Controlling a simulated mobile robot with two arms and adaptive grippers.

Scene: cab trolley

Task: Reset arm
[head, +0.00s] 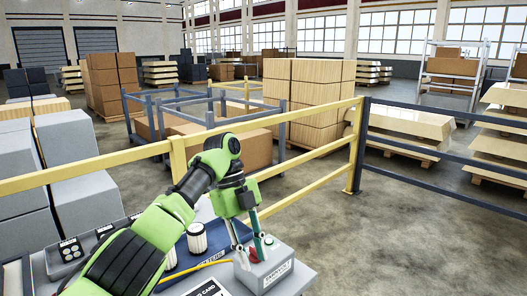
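My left arm comes in from the lower left. Its gripper (251,256) points down at a small grey control box (272,277) on the near table. Two slim fingers stand apart with a gap between them, and nothing shows held there. I cannot tell whether the fingers touch the box. My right gripper is not in view.
A yellow railing (300,158) stands behind. Beyond it are stacked boxes (305,100) and open floor.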

